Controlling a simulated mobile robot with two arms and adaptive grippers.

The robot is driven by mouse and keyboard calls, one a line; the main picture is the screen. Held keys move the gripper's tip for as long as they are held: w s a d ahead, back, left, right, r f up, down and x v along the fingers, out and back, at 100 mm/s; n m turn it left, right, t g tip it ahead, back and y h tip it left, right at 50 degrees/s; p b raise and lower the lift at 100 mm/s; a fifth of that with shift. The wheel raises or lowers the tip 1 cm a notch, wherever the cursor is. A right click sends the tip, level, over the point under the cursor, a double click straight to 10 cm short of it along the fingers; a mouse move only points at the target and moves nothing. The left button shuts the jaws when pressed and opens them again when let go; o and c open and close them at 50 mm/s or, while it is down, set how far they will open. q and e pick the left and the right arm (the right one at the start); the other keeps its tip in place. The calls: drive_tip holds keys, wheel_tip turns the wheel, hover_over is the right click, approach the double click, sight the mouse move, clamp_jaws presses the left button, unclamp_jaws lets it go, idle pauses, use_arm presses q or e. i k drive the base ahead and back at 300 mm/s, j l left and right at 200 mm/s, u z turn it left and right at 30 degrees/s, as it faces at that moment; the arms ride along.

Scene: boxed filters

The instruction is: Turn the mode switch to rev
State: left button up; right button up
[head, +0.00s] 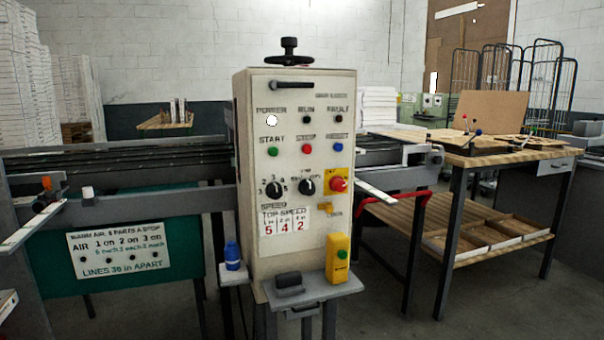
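The control cabinet (295,225) stands upright in the middle of the head view, its light front panel facing me. Two black rotary knobs sit in one row on it. The left one is the speed knob (273,188), ringed by numbers with SPEED printed below. The right knob (306,186) has small lettering around its top and appears to be the mode switch. Its labels are too blurred to read, and I cannot tell which one it points at. Nothing touches either knob. Neither of my grippers is in view.
A red emergency button (338,184) is close right of the mode knob. START (272,152), STOP (307,149) and RESET (339,147) buttons are above. A shelf (312,288) juts out below with a yellow button box (339,258). A wooden workbench (500,158) stands right.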

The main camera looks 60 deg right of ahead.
sight(307, 187)
drive_tip(key=z, duration=1.95)
